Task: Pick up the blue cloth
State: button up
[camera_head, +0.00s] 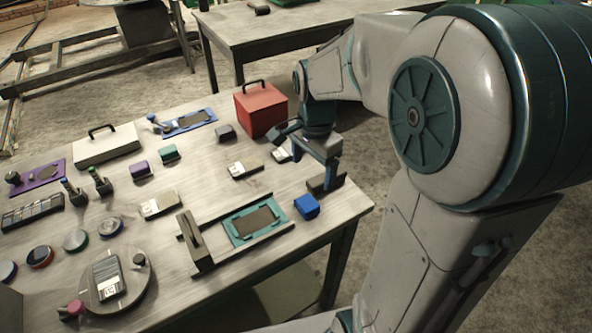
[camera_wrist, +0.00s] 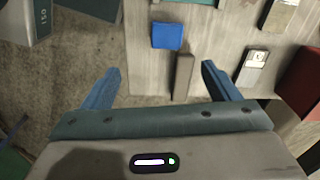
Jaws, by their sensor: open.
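The blue cloth (camera_head: 306,207) looks like a small, compact blue block. It lies near the table's right edge, right of a teal-framed tray (camera_head: 236,229). In the wrist view the blue cloth (camera_wrist: 167,36) shows ahead of the fingertips, near the top centre. My gripper (camera_head: 304,161) is above the table's right side, behind the cloth and apart from it. In the wrist view my gripper (camera_wrist: 160,71) is open, with its two blue fingers wide apart and nothing held.
A grey-brown bar (camera_wrist: 183,76) stands close to the cloth, under the fingers' gap. A red box (camera_head: 261,109) stands at the back right. Pale-labelled blocks (camera_head: 245,169) lie left of my gripper. The table edge is close to the cloth.

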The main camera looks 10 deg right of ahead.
jog(key=w+m, duration=0.1)
jog(key=m, duration=0.1)
send_over(307, 202)
jog(key=f, duration=0.8)
jog(key=shift+s+d+f, duration=0.1)
jog(key=shift+d+f, duration=0.15)
jog(key=shift+f, duration=0.05)
jog(key=shift+a+f+p, duration=0.15)
jog(key=shift+f+p, duration=0.15)
jog(key=shift+f, duration=1.15)
jog(key=shift+a+f+p, duration=0.1)
jog(key=shift+f+p, duration=0.15)
jog(key=shift+f, duration=1.2)
jog(key=c, duration=1.1)
jog(key=shift+c, duration=0.2)
jog(key=shift+r, duration=0.15)
